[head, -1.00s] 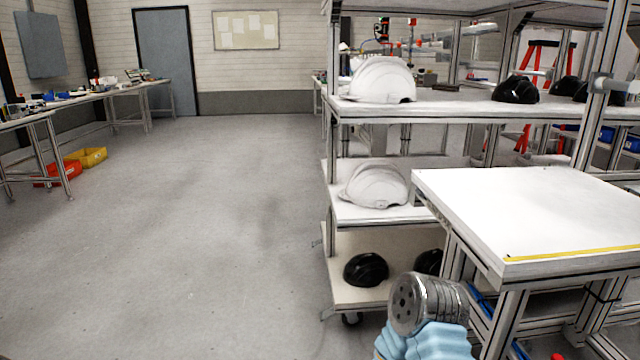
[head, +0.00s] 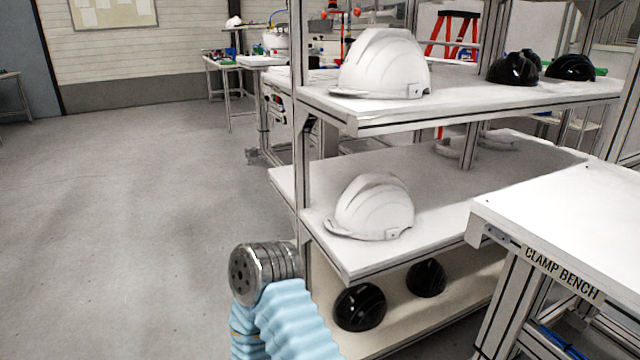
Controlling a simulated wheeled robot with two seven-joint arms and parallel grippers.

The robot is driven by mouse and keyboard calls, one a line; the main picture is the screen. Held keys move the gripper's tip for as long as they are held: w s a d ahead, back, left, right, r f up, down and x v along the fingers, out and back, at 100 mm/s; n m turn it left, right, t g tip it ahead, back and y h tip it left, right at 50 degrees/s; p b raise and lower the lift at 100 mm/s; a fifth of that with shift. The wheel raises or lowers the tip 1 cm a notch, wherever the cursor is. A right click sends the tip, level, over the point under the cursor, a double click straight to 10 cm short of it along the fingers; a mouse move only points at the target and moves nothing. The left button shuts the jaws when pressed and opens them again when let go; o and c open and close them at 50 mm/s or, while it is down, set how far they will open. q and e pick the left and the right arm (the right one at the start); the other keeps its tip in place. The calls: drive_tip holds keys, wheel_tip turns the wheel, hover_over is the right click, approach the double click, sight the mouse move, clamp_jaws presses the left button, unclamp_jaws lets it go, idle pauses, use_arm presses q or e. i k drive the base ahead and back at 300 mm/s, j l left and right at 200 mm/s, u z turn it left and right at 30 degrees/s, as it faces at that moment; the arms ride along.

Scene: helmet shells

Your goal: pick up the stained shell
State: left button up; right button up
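A white helmet shell (head: 382,64) sits on the upper shelf of the rack. A second white helmet shell (head: 372,208) sits on the middle shelf below it. Two black shells (head: 514,68) (head: 571,67) stand farther right on the upper shelf. Two more black shells (head: 360,307) (head: 427,278) lie on the bottom shelf. I can make out no clear stain on any of them. Part of my arm, a blue sleeve with a metal end, shows at the lower middle, left of the rack. No gripper fingers are in view.
The rack's upper shelf edge (head: 450,112) and middle shelf edge (head: 400,262) face me. The clamp bench (head: 575,215) stands close at the right, in front of part of the rack. The floor (head: 130,230) at the left is clear.

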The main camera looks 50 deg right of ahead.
sight(377, 206)
drive_tip(key=i+j+z, duration=0.1)
drive_tip(key=i+z, duration=0.3)
drive_tip(key=i+j+z, duration=0.25)
drive_tip(key=i+z, duration=0.15)
drive_tip(key=i+j+z, duration=0.4)
drive_tip(key=i+l, duration=0.05)
drive_tip(key=i, duration=0.1)
